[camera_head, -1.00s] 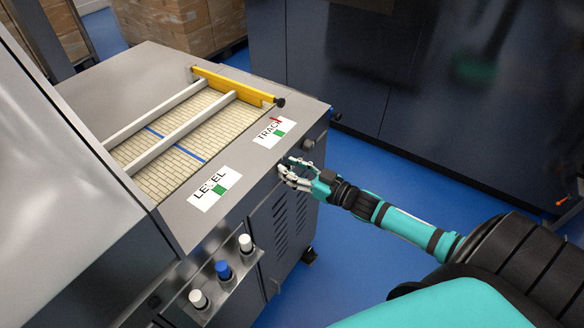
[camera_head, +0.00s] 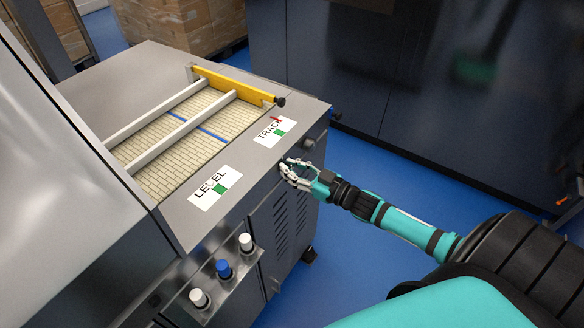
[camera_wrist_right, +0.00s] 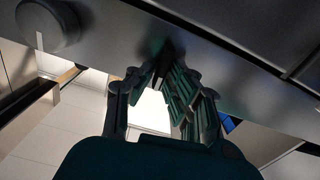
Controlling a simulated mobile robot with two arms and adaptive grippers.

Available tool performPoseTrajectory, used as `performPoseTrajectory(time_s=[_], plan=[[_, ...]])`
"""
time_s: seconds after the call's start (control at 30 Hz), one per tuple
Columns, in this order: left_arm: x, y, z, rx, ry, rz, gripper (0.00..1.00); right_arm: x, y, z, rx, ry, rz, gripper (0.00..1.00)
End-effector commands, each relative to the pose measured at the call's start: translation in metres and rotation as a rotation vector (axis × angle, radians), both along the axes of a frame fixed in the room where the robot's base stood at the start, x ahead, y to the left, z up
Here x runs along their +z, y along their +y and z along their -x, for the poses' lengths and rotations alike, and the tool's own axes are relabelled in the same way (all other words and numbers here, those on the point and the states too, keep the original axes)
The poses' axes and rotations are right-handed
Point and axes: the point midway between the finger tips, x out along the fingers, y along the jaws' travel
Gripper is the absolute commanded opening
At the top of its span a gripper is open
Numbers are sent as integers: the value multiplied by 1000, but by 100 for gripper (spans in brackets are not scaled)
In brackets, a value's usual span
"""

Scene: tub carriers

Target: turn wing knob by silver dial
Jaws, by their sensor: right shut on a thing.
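My right gripper (camera_head: 284,170) is at the front face of the steel machine, just below the top edge between the LEVEL and TRACK labels. In the right wrist view its fingers (camera_wrist_right: 168,62) close together against the metal panel. The wing knob is hidden between the fingers, so its angle cannot be told. A round dial (camera_wrist_right: 48,24) with a pale line mark sits beside the fingers in the right wrist view. It looks dark grey in this light. In the head view a small round dial (camera_head: 308,144) shows to the right of the gripper. My left gripper is not in view.
The machine top has a tiled belt (camera_head: 190,155) with two pale rails and a yellow bar (camera_head: 232,85). The TRACK label (camera_head: 270,132) and LEVEL label (camera_head: 208,192) lie near its front edge. White and blue buttons (camera_head: 223,268) stick out below. Blue floor is open to the right.

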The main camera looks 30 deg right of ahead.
Motion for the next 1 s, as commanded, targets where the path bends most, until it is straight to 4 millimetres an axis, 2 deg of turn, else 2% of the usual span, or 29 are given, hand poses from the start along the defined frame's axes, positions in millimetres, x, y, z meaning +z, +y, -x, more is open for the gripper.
performPoseTrajectory(time_s=[0.6,1.0], plan=[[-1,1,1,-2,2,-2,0,-3,4,2,-2,-196,477,0],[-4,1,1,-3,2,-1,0,-5,6,3,-3,-281,685,0]])
